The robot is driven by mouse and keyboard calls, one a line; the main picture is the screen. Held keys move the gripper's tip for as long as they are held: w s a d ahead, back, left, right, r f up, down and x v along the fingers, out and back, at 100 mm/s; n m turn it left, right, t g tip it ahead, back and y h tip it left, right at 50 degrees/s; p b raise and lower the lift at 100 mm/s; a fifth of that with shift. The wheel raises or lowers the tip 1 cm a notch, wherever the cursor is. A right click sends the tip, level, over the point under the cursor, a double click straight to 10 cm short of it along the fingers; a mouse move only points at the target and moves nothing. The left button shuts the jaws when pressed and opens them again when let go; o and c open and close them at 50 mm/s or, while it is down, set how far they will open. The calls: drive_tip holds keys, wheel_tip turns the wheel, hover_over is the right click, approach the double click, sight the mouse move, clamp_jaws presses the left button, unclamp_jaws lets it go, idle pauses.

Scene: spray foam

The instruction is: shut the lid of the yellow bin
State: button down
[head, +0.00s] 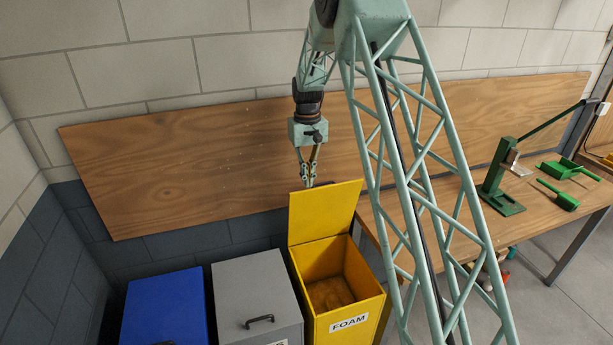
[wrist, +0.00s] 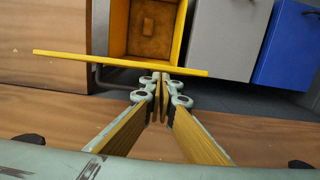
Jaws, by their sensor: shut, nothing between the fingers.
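The yellow bin (head: 345,318), labelled FOAM, stands with its top open in the head view. Its yellow lid (head: 322,212) is raised and stands nearly upright at the bin's back edge. My gripper (head: 309,184) is behind the lid, near its top edge, pointing down. In the wrist view my gripper (wrist: 161,82) is shut and empty, with its fingertips close to the lid's edge (wrist: 120,64). I cannot tell whether they touch it. The open yellow bin (wrist: 182,30) shows beyond the lid, with a brown inside bottom.
A grey bin (head: 256,295) and a blue bin (head: 165,308) stand shut to the left of the yellow bin. A wooden board (head: 200,170) runs along the wall behind. A workbench (head: 440,222) at the right holds a green press (head: 500,190) and green tools.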

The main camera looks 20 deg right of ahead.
drive_tip(key=shift+s+d+f, duration=0.1)
drive_tip(key=shift+s+f, duration=0.05)
drive_tip(key=shift+s, duration=0.25)
idle(0.4)
drive_tip(key=shift+s+f+b, duration=0.1)
drive_tip(key=shift+s+b, duration=0.4)
drive_tip(key=shift+b, duration=0.25)
drive_tip(key=shift+s, duration=0.1)
